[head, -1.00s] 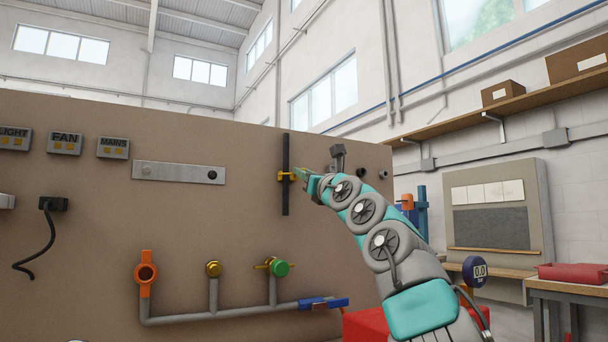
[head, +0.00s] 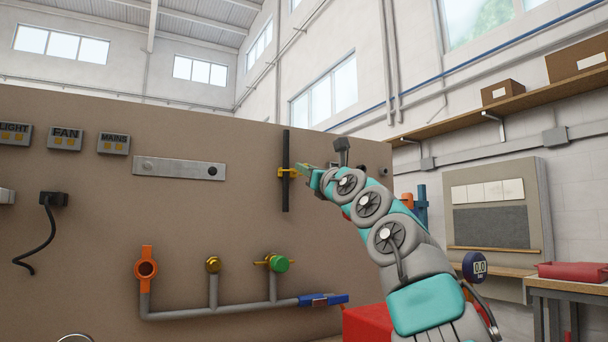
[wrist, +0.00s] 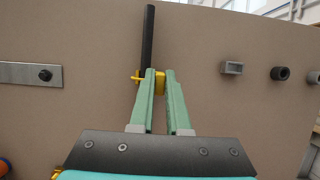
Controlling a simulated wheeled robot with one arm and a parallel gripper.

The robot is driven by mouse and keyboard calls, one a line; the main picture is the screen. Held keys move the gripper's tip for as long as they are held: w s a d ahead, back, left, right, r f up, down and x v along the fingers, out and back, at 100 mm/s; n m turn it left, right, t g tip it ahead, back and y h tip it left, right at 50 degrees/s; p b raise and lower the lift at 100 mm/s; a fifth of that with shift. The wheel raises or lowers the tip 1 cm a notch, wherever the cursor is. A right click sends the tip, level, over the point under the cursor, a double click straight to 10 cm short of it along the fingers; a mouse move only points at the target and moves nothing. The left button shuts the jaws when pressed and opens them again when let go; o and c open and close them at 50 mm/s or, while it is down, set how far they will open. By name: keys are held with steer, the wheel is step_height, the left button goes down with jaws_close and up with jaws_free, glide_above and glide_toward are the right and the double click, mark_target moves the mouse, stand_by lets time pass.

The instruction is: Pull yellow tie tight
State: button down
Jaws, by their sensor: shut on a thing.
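The yellow tie (head: 287,173) sits around a black vertical bar (head: 286,145) on the brown panel. In the wrist view the yellow tie (wrist: 158,82) shows beyond my fingertips, with part of it between them, and the black bar (wrist: 148,40) rises behind. My gripper (head: 306,171) is at the right side of the tie, and its green fingers show close together in the wrist view (wrist: 160,76). The fingers are shut on the yellow tie. The exact grip is partly hidden by the fingers.
Left of the bar is a grey metal plate (head: 180,168) with a black knob. Below is a grey pipe (head: 225,309) with orange, yellow and green valves and a blue handle (head: 323,300). Grey and dark fittings (wrist: 280,74) stick out of the panel at right.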

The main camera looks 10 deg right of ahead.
steer(key=s, duration=0.1)
steer(key=s+d+b, duration=0.1)
steer(key=s, duration=0.1)
steer(key=c, duration=0.9)
jaws_free()
steer(key=shift+s+b, duration=0.1)
steer(key=shift+b, duration=0.3)
steer(key=b+v, duration=0.6)
steer(key=v, duration=0.1)
steer(key=shift+s+d+f, duration=0.15)
steer(key=shift+s, duration=0.15)
